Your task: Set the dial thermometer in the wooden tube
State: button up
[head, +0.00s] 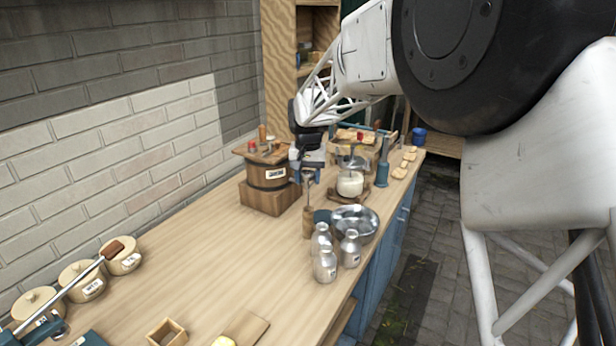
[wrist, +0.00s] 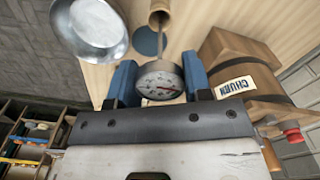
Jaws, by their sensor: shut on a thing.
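The dial thermometer has a round white dial (wrist: 160,84) and a thin metal stem. My gripper (wrist: 158,88) is shut on it, with the blue fingers on either side of the dial. In the head view, my gripper (head: 308,165) is above the worktop, and the stem points down toward the wooden tube (head: 308,222). In the wrist view, the stem's far end meets the mouth of the wooden tube (wrist: 160,14). I cannot tell whether the tip is inside the mouth or just over it. The tube stands upright on the worktop.
A wooden churn (head: 268,172) stands left of the tube on a block. A metal bowl (head: 355,222) and several metal bottles (head: 325,264) stand close on the right and front. A dark blue disc (head: 322,216) lies beside the tube.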

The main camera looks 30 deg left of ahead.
aim_at(308, 207)
jog(key=shift+f, duration=5.35)
dwell(2.5)
